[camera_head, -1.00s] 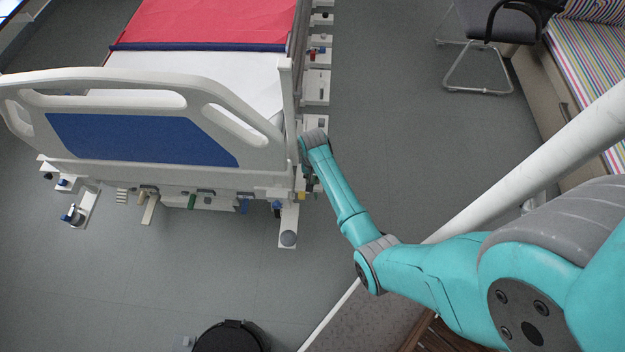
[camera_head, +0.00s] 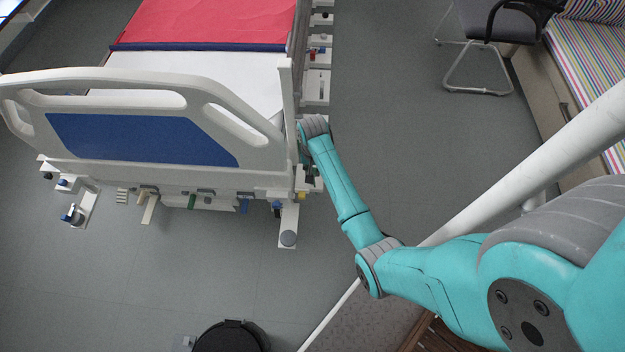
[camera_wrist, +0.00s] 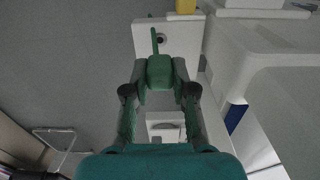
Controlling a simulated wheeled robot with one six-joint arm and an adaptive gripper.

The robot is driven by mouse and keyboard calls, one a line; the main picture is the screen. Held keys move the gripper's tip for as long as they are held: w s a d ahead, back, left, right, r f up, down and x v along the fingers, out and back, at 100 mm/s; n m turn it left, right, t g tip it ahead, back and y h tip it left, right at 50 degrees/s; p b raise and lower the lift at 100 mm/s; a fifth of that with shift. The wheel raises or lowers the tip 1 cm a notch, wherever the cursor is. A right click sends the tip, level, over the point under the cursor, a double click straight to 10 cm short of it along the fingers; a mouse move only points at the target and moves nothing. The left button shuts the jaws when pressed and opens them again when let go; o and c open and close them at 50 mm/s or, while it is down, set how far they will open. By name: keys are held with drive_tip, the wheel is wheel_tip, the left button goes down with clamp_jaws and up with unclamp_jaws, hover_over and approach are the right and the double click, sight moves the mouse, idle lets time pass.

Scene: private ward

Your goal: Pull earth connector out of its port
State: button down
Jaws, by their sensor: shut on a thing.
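The earth connector (camera_wrist: 160,72) appears as a green block with a thin green stem, held between my fingertips in the wrist view. My gripper (camera_wrist: 160,76) is shut on it from both sides. Just beyond it is a white socket plate (camera_wrist: 182,42) with a dark round port (camera_wrist: 160,40). The stem overlaps the plate beside this hole. I cannot tell from this angle whether any of the connector is still in a port. In the head view my gripper (camera_head: 310,176) is small and partly hidden beside the bed's right corner.
The white bed (camera_head: 275,150) stands close to my gripper's left in the head view. Other white fixtures with coloured parts line its side and foot, including a yellow part (camera_wrist: 186,6). Grey floor (camera_head: 385,120) is clear to the right, before a chair (camera_head: 490,30).

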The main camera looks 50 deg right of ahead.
drive_tip(key=shift+r, duration=0.1)
drive_tip(key=shift+r, duration=1.05)
drive_tip(key=shift+d, duration=0.1)
drive_tip(key=d, duration=1.1)
drive_tip(key=shift+d, duration=0.4)
